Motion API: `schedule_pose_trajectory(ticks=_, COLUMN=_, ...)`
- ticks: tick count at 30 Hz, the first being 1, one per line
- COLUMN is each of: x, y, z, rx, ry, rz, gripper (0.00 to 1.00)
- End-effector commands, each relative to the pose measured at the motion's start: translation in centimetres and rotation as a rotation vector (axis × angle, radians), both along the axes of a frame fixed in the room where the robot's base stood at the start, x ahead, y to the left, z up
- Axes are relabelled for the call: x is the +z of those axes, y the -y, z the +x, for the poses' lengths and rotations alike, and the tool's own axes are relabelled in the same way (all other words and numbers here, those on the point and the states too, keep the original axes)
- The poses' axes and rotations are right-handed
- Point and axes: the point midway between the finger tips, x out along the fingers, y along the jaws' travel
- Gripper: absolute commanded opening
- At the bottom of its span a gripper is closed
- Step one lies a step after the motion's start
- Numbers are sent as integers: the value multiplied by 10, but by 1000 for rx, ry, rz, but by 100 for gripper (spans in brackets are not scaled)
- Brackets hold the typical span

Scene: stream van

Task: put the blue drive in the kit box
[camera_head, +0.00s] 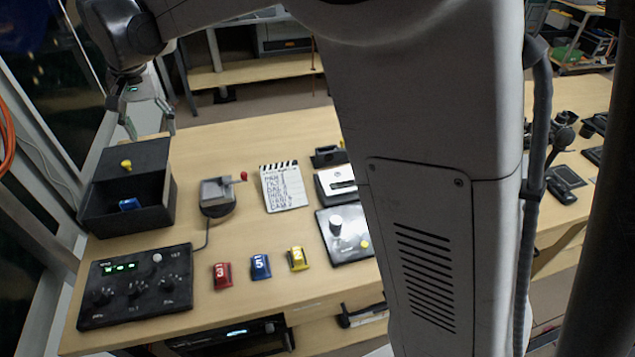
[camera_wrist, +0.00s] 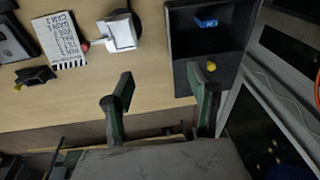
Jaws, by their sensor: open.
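The black kit box (camera_head: 96,222) stands at the left end of the table. A small blue block, which looks like the blue drive (camera_head: 129,204), lies inside its open hollow. In the wrist view the blue drive (camera_wrist: 206,22) lies in the box (camera_wrist: 180,45) at the top. A yellow knob-like piece (camera_head: 126,165) sits on the box's rear panel. My gripper (camera_head: 151,132) is open and empty, behind and above the box. In the wrist view my gripper's fingers (camera_wrist: 160,88) are wide apart, with nothing between them.
Red (camera_head: 222,275), blue (camera_head: 260,266) and yellow (camera_head: 297,258) numbered blocks stand near the front edge. A black control panel (camera_head: 135,287), a grey device with a red-tipped lever (camera_head: 217,196) and a clapperboard (camera_head: 285,187) surround clear wood. My arm hides part of the right side.

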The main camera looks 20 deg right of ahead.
Motion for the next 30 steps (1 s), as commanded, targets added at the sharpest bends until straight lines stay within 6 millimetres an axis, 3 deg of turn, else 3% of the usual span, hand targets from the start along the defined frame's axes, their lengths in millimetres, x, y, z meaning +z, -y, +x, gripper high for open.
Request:
schedule_pose_trajectory(ticks=1, x=9, y=18, z=-9, rx=1, ry=17, rz=4, gripper=54)
schedule_pose_trajectory(ticks=6, x=33, y=70, z=-40, rx=12, ry=78, rz=14, gripper=54)
schedule_pose_trajectory(ticks=15, x=54, y=151, z=-107, rx=33, ry=189, rz=13, gripper=54)
schedule_pose_trajectory(ticks=23, x=50, y=210, z=-172, rx=47, ry=287, rz=-7, gripper=54)
schedule_pose_trajectory(ticks=30, x=30, y=253, z=-232, rx=61, ry=377, rz=-41, gripper=54)
